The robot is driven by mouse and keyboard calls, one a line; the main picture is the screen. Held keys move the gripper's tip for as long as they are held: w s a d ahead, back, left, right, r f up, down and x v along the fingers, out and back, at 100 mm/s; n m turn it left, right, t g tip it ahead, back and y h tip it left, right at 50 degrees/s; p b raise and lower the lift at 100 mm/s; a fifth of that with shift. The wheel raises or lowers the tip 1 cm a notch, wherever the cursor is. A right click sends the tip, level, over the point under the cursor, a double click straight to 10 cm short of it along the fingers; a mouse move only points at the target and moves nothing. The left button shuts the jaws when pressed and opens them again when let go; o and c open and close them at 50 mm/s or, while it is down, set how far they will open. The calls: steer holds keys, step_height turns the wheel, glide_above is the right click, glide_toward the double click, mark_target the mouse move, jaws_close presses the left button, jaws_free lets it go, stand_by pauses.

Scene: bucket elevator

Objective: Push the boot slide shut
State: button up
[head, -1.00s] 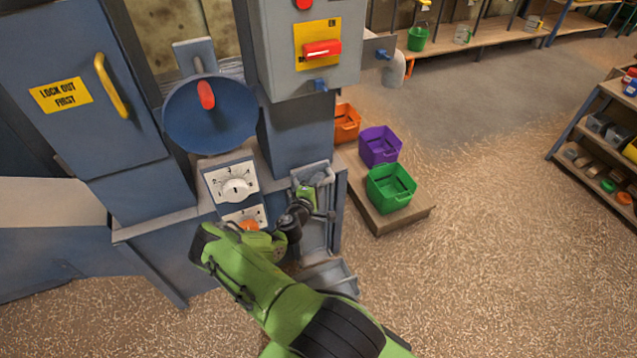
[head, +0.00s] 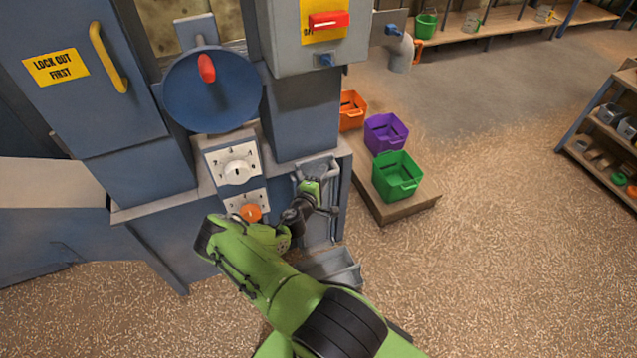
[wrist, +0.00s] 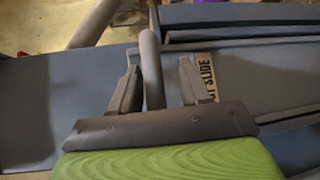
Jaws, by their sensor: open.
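The boot slide, marked by a partly hidden label ending in "SLIDE" (wrist: 206,77), shows close up in the wrist view. A grey upright bar handle (wrist: 151,68) stands between the two fingers of my gripper (wrist: 158,88). The fingers are apart, one on each side of the bar; I cannot tell whether either touches it. In the head view my gripper (head: 326,207) is at the grey slide frame (head: 336,178) on the machine's lower right. My green arm hides part of the frame, and the slide's exact position is unclear.
A grey open tray (head: 338,270) sits below the frame. Left of it are white dials (head: 236,167) and an orange knob (head: 251,212). A pallet (head: 410,207) with green (head: 397,176), purple and orange bins stands to the right.

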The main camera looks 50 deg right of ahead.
steer(key=p+v, duration=0.4)
steer(key=v, duration=1.1)
steer(key=shift+a, duration=0.3)
